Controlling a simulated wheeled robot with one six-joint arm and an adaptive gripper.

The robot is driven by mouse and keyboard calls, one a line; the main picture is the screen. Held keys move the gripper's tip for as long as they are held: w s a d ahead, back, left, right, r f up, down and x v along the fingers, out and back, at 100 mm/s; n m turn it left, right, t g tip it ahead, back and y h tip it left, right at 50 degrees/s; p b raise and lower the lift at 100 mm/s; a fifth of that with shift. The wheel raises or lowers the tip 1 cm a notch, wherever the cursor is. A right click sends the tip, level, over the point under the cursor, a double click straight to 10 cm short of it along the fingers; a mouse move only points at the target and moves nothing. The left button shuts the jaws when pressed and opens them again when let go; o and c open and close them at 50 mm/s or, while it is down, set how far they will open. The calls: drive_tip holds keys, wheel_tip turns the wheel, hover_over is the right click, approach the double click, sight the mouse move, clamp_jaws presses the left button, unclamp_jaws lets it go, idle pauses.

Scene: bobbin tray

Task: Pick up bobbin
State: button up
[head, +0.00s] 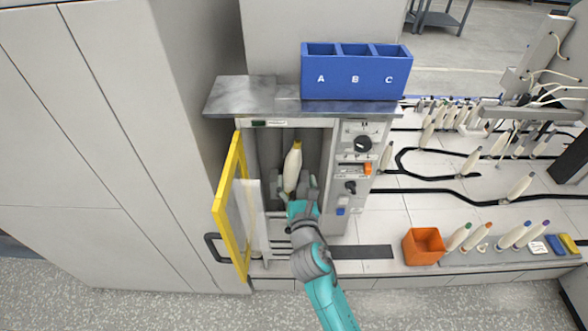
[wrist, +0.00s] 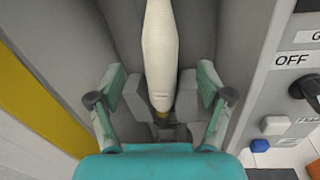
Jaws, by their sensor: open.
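A cream-white bobbin (head: 293,168) with a yellow tip stands nearly upright inside the open compartment of a grey machine (head: 341,225). In the wrist view the bobbin (wrist: 160,55) runs down the middle of the picture, its lower end at a grey holder. My gripper (head: 300,190) is at the compartment's mouth, at the bobbin's lower part. In the wrist view my gripper (wrist: 160,95) is open, with one finger on each side of the bobbin and gaps between them. The bobbin's top is cut off in the wrist view.
A yellow-framed door (head: 228,205) stands open to the left of the compartment. A control panel (head: 356,185) with knobs is close on the right. A blue bin marked A, B, C (head: 355,90) sits on top. An orange box (head: 424,247) and several bobbins stand at the right.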

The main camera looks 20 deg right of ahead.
sight(295, 168)
drive_tip(key=shift+w+d+r, duration=0.1)
drive_tip(key=shift+w+d, duration=0.15)
drive_tip(key=shift+w, duration=1)
drive_tip(key=shift+w+d, duration=0.25)
drive_tip(key=shift+w, duration=1)
drive_tip(key=shift+w+d+r, duration=0.1)
drive_tip(key=shift+w+d, duration=0.15)
drive_tip(key=shift+w, duration=1)
drive_tip(key=c, duration=1.3)
drive_tip(key=shift+c, duration=0.2)
